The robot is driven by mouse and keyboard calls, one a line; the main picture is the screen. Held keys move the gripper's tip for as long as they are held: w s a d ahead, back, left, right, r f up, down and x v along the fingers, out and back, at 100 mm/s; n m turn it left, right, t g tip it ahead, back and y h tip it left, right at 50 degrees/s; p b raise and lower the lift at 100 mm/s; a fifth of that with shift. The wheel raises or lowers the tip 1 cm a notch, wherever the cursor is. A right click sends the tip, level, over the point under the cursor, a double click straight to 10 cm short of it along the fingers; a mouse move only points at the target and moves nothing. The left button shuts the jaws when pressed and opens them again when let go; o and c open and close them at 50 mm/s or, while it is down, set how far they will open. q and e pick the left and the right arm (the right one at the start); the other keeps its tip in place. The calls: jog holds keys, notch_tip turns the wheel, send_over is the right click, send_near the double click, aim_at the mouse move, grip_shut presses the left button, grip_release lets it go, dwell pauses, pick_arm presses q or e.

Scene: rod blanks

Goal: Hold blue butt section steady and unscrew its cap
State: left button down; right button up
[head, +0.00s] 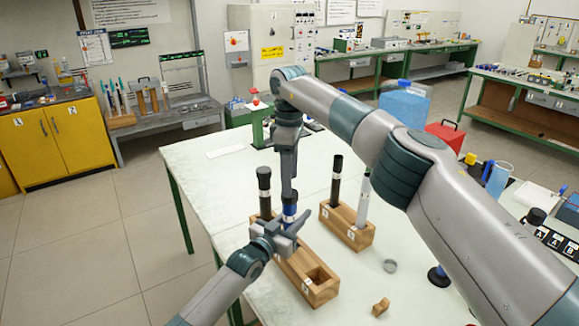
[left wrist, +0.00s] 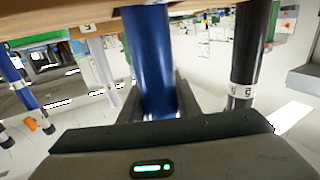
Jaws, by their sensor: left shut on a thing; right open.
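The blue butt section (head: 290,209) stands upright in the near wooden block (head: 318,292). My left gripper (head: 281,235) is shut on it from the side, just above the block. In the left wrist view the blue section (left wrist: 150,60) runs between the two fingers. My right gripper (head: 290,192) points straight down over the section's top end and is open. It hides most of the cap, so I cannot tell whether its fingers touch it.
A black rod (head: 265,190) stands in the same block, close to the left; an empty socket is at the near end. The second wooden block (head: 350,234) holds a black rod (head: 337,180) and a pale rod (head: 363,199). A grey ring (head: 390,266) and a small wooden piece (head: 380,307) lie on the table.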

jog(key=shift+f, duration=2.25)
jog(key=shift+c, duration=0.2)
jog(key=c, duration=1)
